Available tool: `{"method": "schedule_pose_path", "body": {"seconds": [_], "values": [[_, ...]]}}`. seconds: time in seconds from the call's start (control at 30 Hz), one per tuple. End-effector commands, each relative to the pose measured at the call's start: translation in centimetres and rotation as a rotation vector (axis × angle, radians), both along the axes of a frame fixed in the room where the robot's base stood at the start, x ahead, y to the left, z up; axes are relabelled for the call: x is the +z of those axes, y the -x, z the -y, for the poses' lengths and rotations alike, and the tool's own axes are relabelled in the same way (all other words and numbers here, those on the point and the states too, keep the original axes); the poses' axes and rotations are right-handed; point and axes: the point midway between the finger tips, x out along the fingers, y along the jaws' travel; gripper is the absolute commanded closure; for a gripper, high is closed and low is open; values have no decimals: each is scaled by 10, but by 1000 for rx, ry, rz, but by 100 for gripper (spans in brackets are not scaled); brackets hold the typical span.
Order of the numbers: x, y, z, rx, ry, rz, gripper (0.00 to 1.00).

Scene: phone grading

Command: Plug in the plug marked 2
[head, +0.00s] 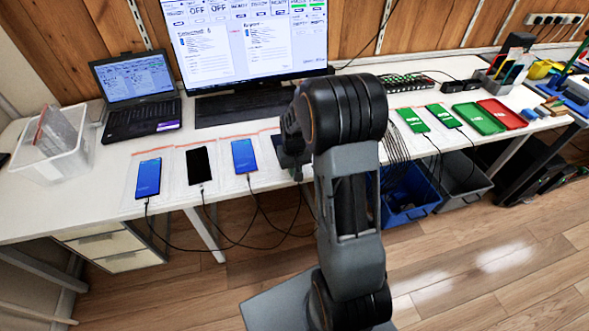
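I cannot make out a plug marked 2; any markings are too small to read. Phones lie in a row on the white desk, each on a clear sleeve: a blue-screened phone (148,178), a black-screened phone (199,166) and another blue-screened phone (244,156) left of my arm. Two green-screened phones, one at the left (413,120) and one at the right (443,115), lie right of it. Dark cables (205,212) hang from the phones over the front edge. My gripper (292,152) is a dark shape over the desk's front edge, largely hidden by my arm; its fingers are unclear.
A laptop (137,90) and a monitor (250,38) stand at the back. A dark multi-port strip (405,83) lies behind the green-screened phones. Green (478,118) and red (502,113) trays lie to the right. A white bin (60,150) is far left; a blue crate (408,205) is below.

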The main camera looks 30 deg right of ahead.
Motion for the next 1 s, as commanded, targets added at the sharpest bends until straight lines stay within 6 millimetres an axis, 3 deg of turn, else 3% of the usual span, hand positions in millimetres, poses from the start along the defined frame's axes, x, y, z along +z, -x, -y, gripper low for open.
{"method": "schedule_pose_path", "body": {"seconds": [1.0], "values": [[-2, -5, 1, 0, 0, 0, 100]]}}
